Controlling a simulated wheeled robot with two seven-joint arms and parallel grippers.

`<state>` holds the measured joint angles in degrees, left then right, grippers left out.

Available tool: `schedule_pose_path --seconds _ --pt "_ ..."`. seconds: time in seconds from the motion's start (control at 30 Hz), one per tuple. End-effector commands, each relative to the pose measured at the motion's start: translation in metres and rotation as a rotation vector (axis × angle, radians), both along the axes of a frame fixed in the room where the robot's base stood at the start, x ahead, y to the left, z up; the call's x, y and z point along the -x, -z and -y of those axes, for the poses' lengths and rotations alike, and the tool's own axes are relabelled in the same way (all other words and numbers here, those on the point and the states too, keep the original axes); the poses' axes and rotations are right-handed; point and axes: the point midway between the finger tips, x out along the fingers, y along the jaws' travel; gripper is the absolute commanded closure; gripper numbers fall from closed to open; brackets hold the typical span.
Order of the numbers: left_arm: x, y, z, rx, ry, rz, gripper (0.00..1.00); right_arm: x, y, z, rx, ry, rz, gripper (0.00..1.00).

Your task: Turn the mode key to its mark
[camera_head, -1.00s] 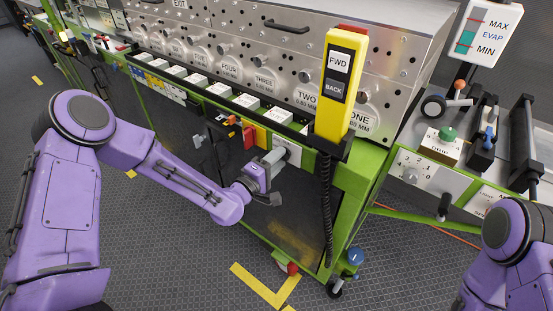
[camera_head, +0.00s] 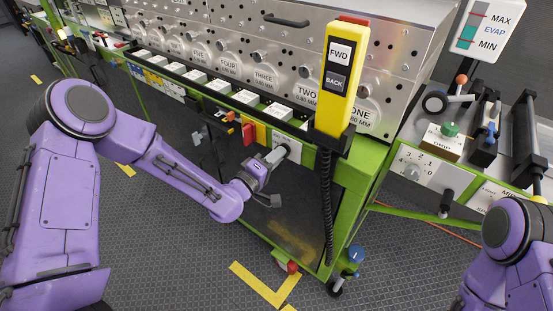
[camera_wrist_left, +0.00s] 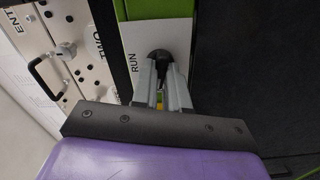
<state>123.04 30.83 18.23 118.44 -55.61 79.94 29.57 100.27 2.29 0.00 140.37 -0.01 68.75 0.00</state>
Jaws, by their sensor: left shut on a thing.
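The mode key shows in the left wrist view as a dark round part (camera_wrist_left: 160,57) on a white plate (camera_wrist_left: 128,42) marked RUN. My left gripper (camera_wrist_left: 163,75) is shut on the key, with its two grey fingers reaching to the plate. A small yellow bit shows between the fingers. The fingers hide most of the key, so its angle and the mark cannot be read. In the head view my left gripper (camera_head: 277,154) meets the plate on the green machine frame, below the yellow pendant. My right gripper is out of view; only part of that arm shows at the lower right.
A yellow FWD/BACK pendant (camera_head: 338,75) with a black coiled cord hangs just right of the left gripper. Red and yellow switches (camera_head: 249,133) lie close on its left. A numbered dial panel (camera_head: 412,170) is farther right.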

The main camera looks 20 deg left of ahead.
Motion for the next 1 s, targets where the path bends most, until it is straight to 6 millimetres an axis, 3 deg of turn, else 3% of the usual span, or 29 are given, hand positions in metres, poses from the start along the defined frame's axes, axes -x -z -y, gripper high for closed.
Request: schedule_pose_path --seconds 0.5,1.0 --pt "0.000 0.001 0.000 -0.378 -0.001 0.139 1.00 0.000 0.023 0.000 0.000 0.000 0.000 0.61" --pt "-0.001 -0.001 -0.001 -0.509 -0.003 0.187 1.00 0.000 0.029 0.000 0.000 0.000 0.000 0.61"
